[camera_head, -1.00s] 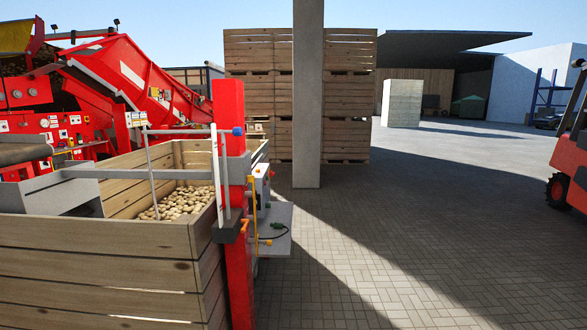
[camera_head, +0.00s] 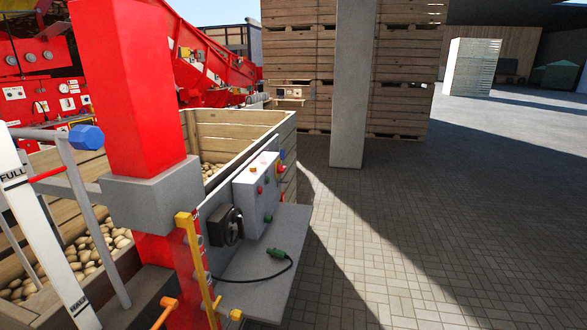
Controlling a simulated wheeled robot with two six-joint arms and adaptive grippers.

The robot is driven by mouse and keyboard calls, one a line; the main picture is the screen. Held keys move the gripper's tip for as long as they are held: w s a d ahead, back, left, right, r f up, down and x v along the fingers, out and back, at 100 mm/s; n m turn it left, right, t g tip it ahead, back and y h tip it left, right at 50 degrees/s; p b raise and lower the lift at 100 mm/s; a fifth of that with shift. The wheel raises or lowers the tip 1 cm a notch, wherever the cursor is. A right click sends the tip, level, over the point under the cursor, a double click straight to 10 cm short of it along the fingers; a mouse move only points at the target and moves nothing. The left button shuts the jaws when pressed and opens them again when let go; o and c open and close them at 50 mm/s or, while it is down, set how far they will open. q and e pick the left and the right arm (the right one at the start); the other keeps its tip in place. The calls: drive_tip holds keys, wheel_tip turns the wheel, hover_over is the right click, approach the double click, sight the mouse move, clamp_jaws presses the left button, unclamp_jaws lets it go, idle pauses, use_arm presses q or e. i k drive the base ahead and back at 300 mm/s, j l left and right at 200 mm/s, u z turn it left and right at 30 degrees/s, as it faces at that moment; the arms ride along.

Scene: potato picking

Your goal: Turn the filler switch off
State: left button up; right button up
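A light grey control box (camera_head: 256,192) with small red and green buttons is mounted on the side of the red filler post (camera_head: 142,95). A black rotary switch (camera_head: 226,227) sits on the grey panel just left of the box. No readable label shows which control is the filler switch, and the switch position cannot be told. A green plug (camera_head: 278,254) on a black cable lies on the grey shelf (camera_head: 270,292) below. Neither of my grippers is in view.
Wooden crates (camera_head: 222,132) with potatoes (camera_head: 88,250) stand beside and behind the post. A yellow upright bar (camera_head: 197,268) stands in front of the panel. A concrete pillar (camera_head: 350,85) stands farther back. Paved floor on the right is clear.

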sight(281, 169)
drive_tip(key=u, duration=0.2)
drive_tip(key=i+l+u, duration=0.2)
drive_tip(key=u, duration=0.2)
drive_tip(key=i+l+u, duration=0.2)
drive_tip(key=u, duration=0.25)
drive_tip(key=i+l+u, duration=0.1)
drive_tip(key=l+u, duration=0.3)
